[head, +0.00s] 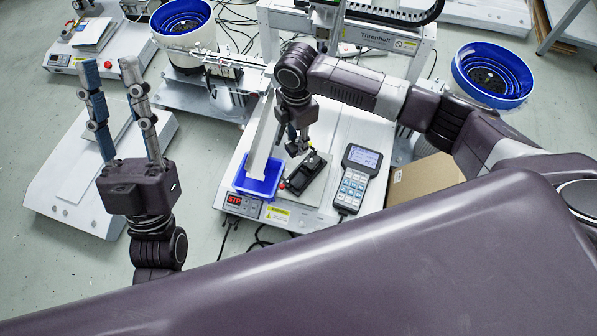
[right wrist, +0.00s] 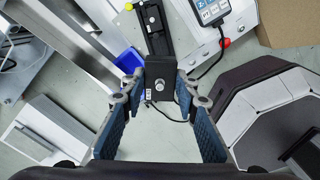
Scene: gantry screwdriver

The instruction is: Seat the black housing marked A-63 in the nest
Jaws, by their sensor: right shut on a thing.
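My right gripper (head: 297,142) is over the white machine base and points down; in the right wrist view (right wrist: 160,86) its fingers are closed on the sides of a small black housing (right wrist: 160,70). A bright round metal part shows on the housing; I cannot read an A-63 mark. A long black fixture (head: 306,174), which looks like the nest, lies on the base just below the gripper. It also shows beyond the housing in the right wrist view (right wrist: 151,20). I cannot tell whether housing and fixture touch. My left gripper (head: 108,66) is open and empty, fingers upward, at the left.
A blue bin (head: 257,186) stands left of the fixture, beside a slanted metal chute. A handheld controller (head: 355,178) lies to its right. A cardboard box (head: 425,178) is further right. Blue bowl feeders (head: 491,76) and a gantry (head: 378,38) stand behind.

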